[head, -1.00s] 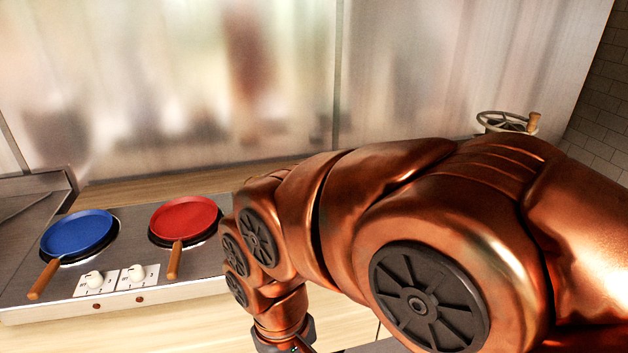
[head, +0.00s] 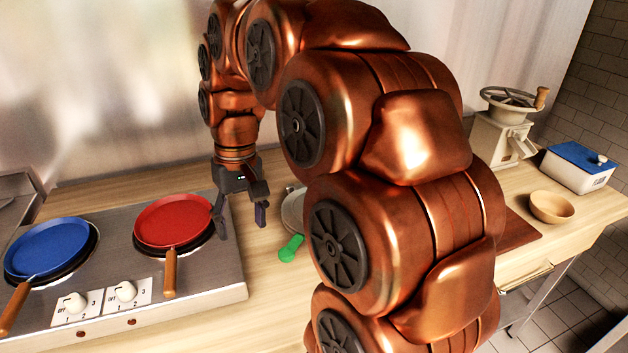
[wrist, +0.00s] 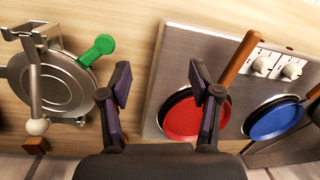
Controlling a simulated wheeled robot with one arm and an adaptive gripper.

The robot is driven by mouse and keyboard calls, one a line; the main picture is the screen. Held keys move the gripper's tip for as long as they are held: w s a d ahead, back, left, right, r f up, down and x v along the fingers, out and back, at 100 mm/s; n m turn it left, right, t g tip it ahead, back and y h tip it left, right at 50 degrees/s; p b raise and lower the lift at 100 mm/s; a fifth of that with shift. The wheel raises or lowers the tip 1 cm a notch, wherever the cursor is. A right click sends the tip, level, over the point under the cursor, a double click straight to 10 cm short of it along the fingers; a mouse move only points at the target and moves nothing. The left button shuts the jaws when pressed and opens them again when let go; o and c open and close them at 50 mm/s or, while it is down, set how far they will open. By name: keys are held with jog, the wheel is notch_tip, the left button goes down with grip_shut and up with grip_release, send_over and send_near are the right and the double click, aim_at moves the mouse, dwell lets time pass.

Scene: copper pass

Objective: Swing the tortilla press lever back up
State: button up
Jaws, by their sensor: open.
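The tortilla press (wrist: 65,88) is a round grey metal plate at the left of the wrist view. A green handle (wrist: 97,50) sticks out from its rim. Its lever (wrist: 34,85), a grey bar ending in a cream knob, runs from a metal bracket along the plate's left side. In the head view my arm hides most of the press; part of the plate and the green handle (head: 290,248) show. My gripper (head: 241,214) is open and empty, above the counter between the stove and the press. In the wrist view my gripper (wrist: 159,84) is apart from the press.
The stove (head: 215,285) with a red pan (head: 172,220) and a blue pan (head: 45,247) lies left of my gripper. A hand mill (head: 503,135), wooden bowl (head: 551,206) and blue-lidded box (head: 580,166) stand at right. A metal wall backs the counter.

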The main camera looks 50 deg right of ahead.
jog(key=w+d+m+b, duration=0.1)
jog(key=d, duration=0.8)
jog(key=w+d+m+t+b, duration=0.1)
jog(key=w+d+m, duration=0.1)
jog(key=d, duration=0.7)
jog(key=w+d+r+m+t+b, duration=0.1)
jog(key=d+m, duration=0.1)
jog(key=d, duration=0.7)
jog(key=shift+w, duration=0.3)
jog(key=shift+w+a+f+p, duration=0.15)
jog(key=shift+f+p, duration=0.1)
jog(key=shift+f, duration=1)
jog(key=shift+w+a+f+p, duration=0.2)
jog(key=shift+f, duration=1.1)
jog(key=shift+w+a+f+p, duration=0.15)
jog(key=shift+f+p, duration=0.1)
jog(key=shift+f, duration=1)
jog(key=shift+c, duration=0.3)
grip_shut()
